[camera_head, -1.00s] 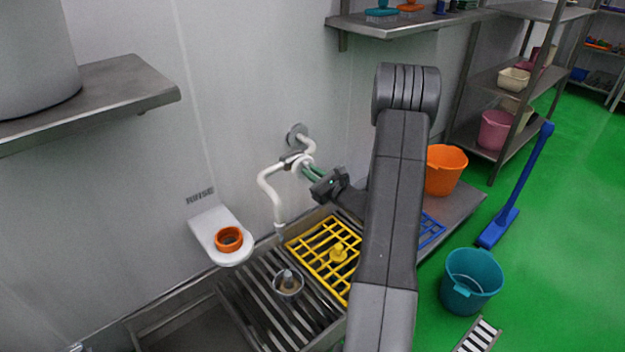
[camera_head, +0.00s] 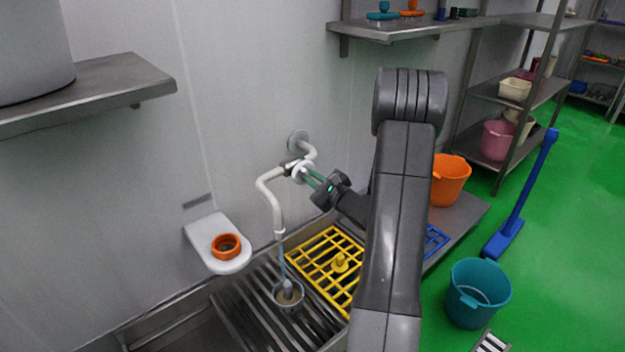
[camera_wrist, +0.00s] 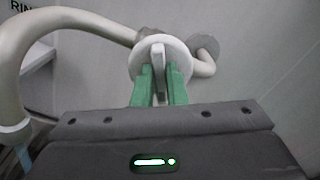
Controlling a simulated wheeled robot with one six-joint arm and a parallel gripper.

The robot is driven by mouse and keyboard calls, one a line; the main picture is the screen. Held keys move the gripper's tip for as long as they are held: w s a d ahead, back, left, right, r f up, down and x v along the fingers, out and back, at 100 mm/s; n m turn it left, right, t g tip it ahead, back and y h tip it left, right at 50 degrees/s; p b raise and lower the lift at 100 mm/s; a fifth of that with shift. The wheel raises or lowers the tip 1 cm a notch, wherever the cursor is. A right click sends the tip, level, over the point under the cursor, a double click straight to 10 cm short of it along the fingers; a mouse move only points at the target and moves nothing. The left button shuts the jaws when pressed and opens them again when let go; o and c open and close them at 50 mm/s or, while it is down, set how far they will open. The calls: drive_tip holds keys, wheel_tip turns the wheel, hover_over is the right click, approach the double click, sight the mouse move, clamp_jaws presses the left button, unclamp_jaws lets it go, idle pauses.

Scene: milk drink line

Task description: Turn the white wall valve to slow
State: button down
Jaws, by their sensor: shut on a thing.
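The white wall valve (camera_head: 303,172) sits on a white pipe that comes out of the wall and bends down to a spout (camera_head: 279,222). In the wrist view the valve is a round white disc (camera_wrist: 176,47) with a raised upright grip bar (camera_wrist: 157,72). My gripper (camera_head: 309,175) is at the valve; in the wrist view its green fingers (camera_wrist: 158,88) are shut on the bar, one on each side. A thin stream (camera_head: 283,262) runs from the spout into a small metal cup (camera_head: 290,303) on the slatted drain. No slow mark is readable on the valve.
A white wall bracket with an orange ring (camera_head: 227,246) is left of the spout. A yellow rack (camera_head: 318,243) lies right of the drain. An orange bucket (camera_head: 449,181) stands behind my arm; a teal bucket (camera_head: 478,292) is on the green floor.

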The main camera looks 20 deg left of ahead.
drive_tip(key=c, duration=1.5)
unclamp_jaws()
drive_tip(key=shift+o, duration=0.2)
drive_tip(key=p+v, duration=0.2)
drive_tip(key=v, duration=1.2)
drive_tip(key=shift+p, duration=0.35)
drive_tip(key=shift+a, duration=0.1)
drive_tip(key=b+x, duration=0.2)
drive_tip(key=x, duration=1.1)
drive_tip(key=shift+w+a+b, duration=0.1)
drive_tip(key=shift+a+b, duration=0.1)
drive_tip(key=shift+b, duration=0.15)
drive_tip(key=shift+w+a, duration=0.15)
drive_tip(key=shift+a, duration=0.05)
drive_tip(key=shift+d, duration=0.15)
